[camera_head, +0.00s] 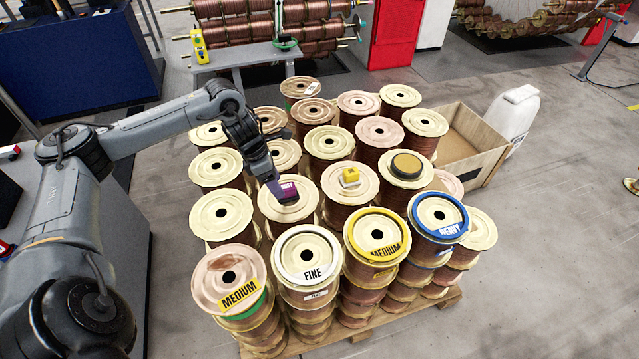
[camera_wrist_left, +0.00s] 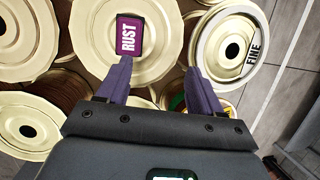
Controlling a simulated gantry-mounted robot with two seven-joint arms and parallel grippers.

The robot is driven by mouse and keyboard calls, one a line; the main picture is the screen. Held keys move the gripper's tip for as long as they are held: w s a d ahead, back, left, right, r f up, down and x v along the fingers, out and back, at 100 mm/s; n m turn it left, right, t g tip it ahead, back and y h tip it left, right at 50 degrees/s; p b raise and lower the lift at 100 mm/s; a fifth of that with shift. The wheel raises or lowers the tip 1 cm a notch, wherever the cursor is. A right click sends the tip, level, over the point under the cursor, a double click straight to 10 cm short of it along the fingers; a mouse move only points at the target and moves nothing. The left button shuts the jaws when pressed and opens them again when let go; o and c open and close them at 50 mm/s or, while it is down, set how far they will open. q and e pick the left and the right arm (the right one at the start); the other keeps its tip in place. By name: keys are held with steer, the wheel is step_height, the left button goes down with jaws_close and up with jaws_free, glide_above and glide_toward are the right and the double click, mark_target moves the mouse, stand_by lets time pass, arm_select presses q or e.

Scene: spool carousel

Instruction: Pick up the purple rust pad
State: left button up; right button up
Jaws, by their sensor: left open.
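The purple rust pad (camera_head: 288,192) lies on top of a cream-flanged copper spool in the middle of the group. In the left wrist view the pad (camera_wrist_left: 130,36) shows its white RUST lettering, near the top edge and ahead of the fingers. My left gripper (camera_head: 274,188) is just above and beside the pad in the head view. In the left wrist view my left gripper (camera_wrist_left: 157,67) is open, with its two purple-grey fingers apart and nothing between them. The left finger points near the pad's lower edge. My right gripper is not in view.
Several copper spools stand packed on a wooden pallet (camera_head: 362,337). Front spools carry labelled rings, such as the white FINE ring (camera_head: 308,256).

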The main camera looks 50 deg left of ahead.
mark_target(286, 186)
arm_select(q)
steer(key=shift+t+y, duration=0.6)
steer(key=shift+t, duration=0.2)
steer(key=w+a+f+b, duration=0.2)
steer(key=b, duration=0.3)
steer(key=shift+w+a+f, duration=0.25)
steer(key=shift+w+a, duration=0.05)
steer(key=shift+a, duration=0.05)
steer(key=shift+x, duration=0.85)
steer(key=b+x, duration=0.1)
steer(key=x, duration=0.3)
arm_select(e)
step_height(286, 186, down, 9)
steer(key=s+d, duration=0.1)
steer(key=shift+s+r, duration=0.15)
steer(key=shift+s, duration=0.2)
